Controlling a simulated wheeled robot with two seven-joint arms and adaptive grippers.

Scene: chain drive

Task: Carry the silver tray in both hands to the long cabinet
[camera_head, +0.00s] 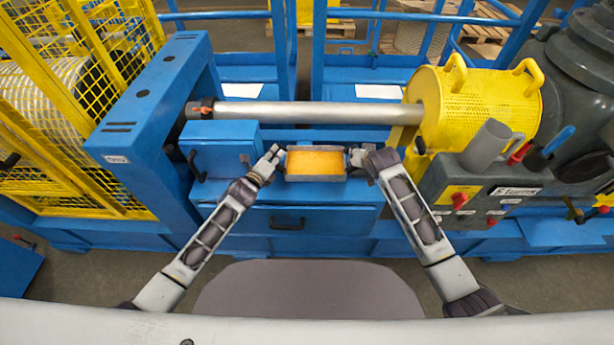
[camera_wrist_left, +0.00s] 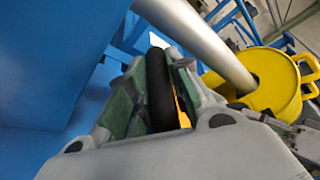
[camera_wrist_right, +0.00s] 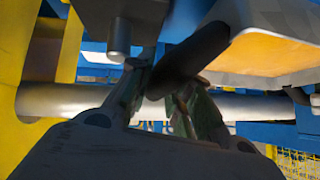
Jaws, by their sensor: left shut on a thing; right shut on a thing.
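The silver tray (camera_head: 315,179), its inside orange, is in front of me between my two grippers. It is over the blue machine's front and looks about level. My left gripper (camera_head: 276,157) is shut at the tray's left end; in the left wrist view its fingers (camera_wrist_left: 162,92) close around a dark bar, and only a sliver of orange shows behind. My right gripper (camera_head: 360,157) is shut at the tray's right end; its fingers (camera_wrist_right: 165,92) close on a dark handle beside the tray (camera_wrist_right: 262,82). A long blue cabinet front (camera_head: 335,220) with a black handle lies below the tray.
A silver shaft (camera_head: 310,113) runs across behind the tray to a yellow perforated guard (camera_head: 470,100). A blue box (camera_head: 220,145) stands left of the tray. A grey control box (camera_head: 470,195) with a jug (camera_head: 487,145) stands right. Yellow mesh cages are far left.

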